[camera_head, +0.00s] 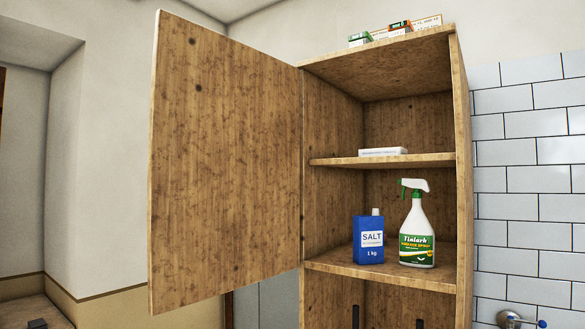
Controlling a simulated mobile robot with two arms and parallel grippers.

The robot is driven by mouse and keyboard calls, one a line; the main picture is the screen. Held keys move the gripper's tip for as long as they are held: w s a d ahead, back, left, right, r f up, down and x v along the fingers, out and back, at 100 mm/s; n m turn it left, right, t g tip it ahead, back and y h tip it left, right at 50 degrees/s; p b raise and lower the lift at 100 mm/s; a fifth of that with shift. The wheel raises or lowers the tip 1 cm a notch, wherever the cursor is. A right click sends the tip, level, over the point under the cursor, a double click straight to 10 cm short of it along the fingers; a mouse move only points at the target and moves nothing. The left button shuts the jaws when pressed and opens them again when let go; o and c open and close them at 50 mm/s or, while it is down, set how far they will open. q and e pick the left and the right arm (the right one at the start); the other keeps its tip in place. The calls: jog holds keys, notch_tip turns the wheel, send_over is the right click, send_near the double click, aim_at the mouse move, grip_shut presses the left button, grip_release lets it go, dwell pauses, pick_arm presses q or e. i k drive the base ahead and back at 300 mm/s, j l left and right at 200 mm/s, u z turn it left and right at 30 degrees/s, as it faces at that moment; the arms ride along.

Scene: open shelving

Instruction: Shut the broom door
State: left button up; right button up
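The wooden cabinet door (225,160) stands wide open, hinged on the left edge of the tall wooden cabinet (463,180). Its free edge is at the left, swung out toward me. The door is a flat brown panel, and no handle shows on the side facing me. Neither of my grippers is in the head view.
A blue salt pack (369,250) and a white and green spray bottle (416,228) stand on the lower shelf (385,275). A flat white box (383,152) lies on the upper shelf (432,160). Small boxes (399,28) sit on top. A tiled wall is at right.

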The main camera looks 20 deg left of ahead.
aim_at(223, 172)
jog(key=i+j+z, duration=0.15)
jog(key=j+z, duration=0.15)
jog(key=j, duration=0.3)
jog(key=i+j+z, duration=0.1)
jog(key=j+z, duration=0.2)
jog(key=j, duration=0.35)
jog(key=j+z, duration=0.3)
jog(key=j, duration=2.3)
jog(key=i+z, duration=0.05)
jog(key=i, duration=0.05)
